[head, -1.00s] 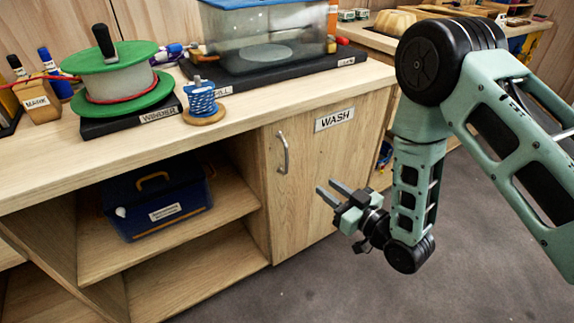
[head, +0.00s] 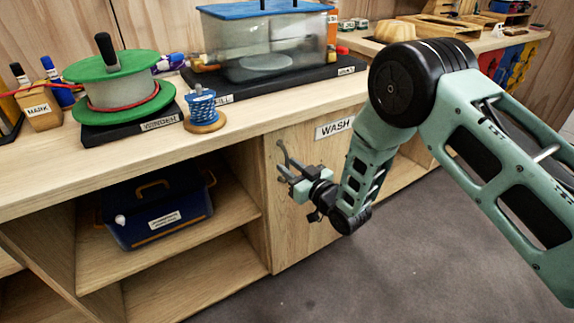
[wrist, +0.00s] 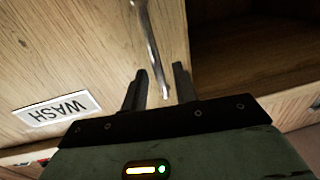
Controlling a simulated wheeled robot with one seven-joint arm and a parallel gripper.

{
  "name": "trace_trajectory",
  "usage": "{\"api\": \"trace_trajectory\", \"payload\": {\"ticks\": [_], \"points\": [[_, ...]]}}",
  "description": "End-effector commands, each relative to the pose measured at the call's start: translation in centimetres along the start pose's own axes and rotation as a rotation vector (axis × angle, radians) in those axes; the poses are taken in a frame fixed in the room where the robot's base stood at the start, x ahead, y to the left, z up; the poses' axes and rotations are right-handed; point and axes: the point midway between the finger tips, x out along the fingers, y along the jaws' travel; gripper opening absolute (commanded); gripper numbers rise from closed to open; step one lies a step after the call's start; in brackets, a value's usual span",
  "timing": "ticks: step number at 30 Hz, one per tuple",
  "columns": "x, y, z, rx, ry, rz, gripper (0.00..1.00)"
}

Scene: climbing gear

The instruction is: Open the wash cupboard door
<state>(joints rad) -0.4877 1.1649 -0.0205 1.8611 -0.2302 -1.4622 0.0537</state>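The wash cupboard door (head: 305,235) is a pale wooden panel under the worktop, and it looks shut. Its WASH label (head: 335,128) is near the top; the label shows upside down in the wrist view (wrist: 58,108). My gripper (head: 283,160) is in front of the door's upper left part, at the handle. In the wrist view the metal bar handle (wrist: 150,45) runs down between the two dark fingers of my gripper (wrist: 159,86). The fingers are apart, with gaps beside the bar. In the head view my gripper largely covers the handle.
Open shelves with a blue toolbox (head: 160,205) lie left of the door. The worktop (head: 255,118) above carries a green winder (head: 118,85), a blue spool (head: 203,108) and a clear tank (head: 265,48). The grey floor (head: 390,265) in front is clear.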

Motion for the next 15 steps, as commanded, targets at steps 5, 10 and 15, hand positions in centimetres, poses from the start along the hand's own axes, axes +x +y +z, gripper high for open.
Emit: {"api": "trace_trajectory", "payload": {"ticks": [5,10,15], "points": [[1.5,0.0,0.0,0.0,0.001,0.0,0.29],[1.9,0.0,0.0,0.001,0.0,0.0,0.29],[1.8,0.0,0.0,0.001,0.0,0.0,0.29]]}}
